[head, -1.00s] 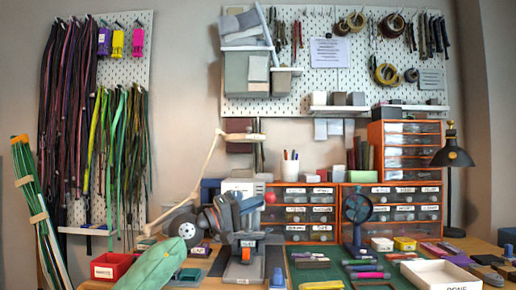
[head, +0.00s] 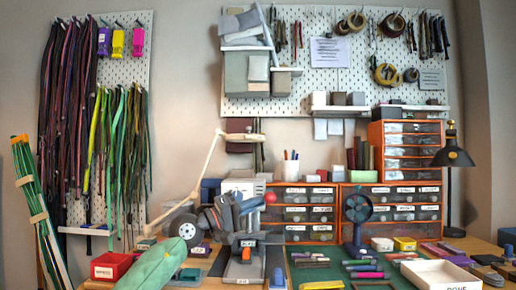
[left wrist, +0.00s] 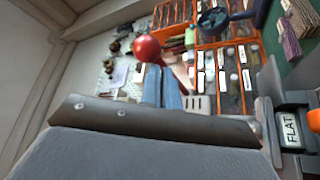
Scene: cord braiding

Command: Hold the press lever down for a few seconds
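The press (head: 245,268) stands at the front middle of the bench, dark with an orange part and a white label. The lever's red ball knob (head: 271,197) is up above the press, to its right. My left gripper (head: 254,206) is just left of the knob. In the left wrist view its two blue-grey fingers (left wrist: 163,88) lie side by side, shut, with nothing seen between them. The red knob (left wrist: 147,47) shows at their tips; I cannot tell whether they touch it. My right gripper is not in view.
A small dark blue fan (head: 357,210) stands right of the press. A green mat (head: 330,275) holds several short cord pieces. A white tray (head: 438,273) is at the front right, a red bin (head: 111,266) at the left. Drawer units (head: 308,212) stand behind.

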